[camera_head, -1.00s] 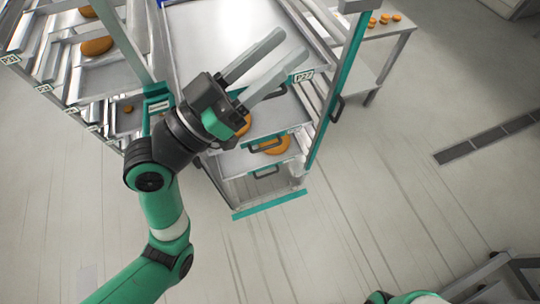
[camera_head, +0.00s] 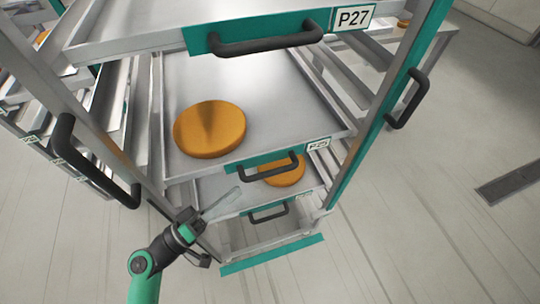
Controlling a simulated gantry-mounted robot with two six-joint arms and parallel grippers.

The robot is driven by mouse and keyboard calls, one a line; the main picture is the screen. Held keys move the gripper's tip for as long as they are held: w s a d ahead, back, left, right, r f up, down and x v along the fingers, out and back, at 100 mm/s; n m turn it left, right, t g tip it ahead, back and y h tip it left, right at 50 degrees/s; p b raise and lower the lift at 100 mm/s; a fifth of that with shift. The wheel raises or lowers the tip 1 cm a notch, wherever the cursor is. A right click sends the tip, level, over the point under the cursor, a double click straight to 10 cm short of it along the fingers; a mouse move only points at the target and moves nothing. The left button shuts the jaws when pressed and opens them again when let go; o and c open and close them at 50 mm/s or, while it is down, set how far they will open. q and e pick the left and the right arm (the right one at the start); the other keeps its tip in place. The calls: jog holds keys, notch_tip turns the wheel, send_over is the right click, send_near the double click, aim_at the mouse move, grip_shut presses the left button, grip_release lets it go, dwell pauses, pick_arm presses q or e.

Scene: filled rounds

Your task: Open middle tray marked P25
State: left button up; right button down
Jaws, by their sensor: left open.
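The middle tray (camera_head: 262,95) of the rack has a small label (camera_head: 318,145) that appears to read P25. It has a green front strip and a black bar handle (camera_head: 268,171). A large orange round (camera_head: 209,128) lies on its left part. My left gripper (camera_head: 226,201) is open and empty, below and left of that handle and apart from it, close to the rack's lower front-left side. One finger shows clearly; the other is hard to make out. My right gripper is out of view.
Above is the P27 tray with a black handle (camera_head: 267,41). Below is a lower tray with an orange round (camera_head: 282,174) and a handle (camera_head: 268,213). Upright black handles (camera_head: 96,164) and (camera_head: 407,99) flank the rack. The floor in front is clear.

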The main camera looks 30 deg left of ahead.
aim_at(271, 171)
pick_arm(q)
jog(key=x, duration=0.3)
jog(key=d+x, duration=0.1)
jog(key=x, duration=0.6)
jog(key=shift+s+d, duration=0.1)
jog(key=shift+d, duration=0.3)
jog(key=shift+f, duration=0.1)
jog(key=shift+s, duration=0.1)
grip_shut()
dwell(0.7)
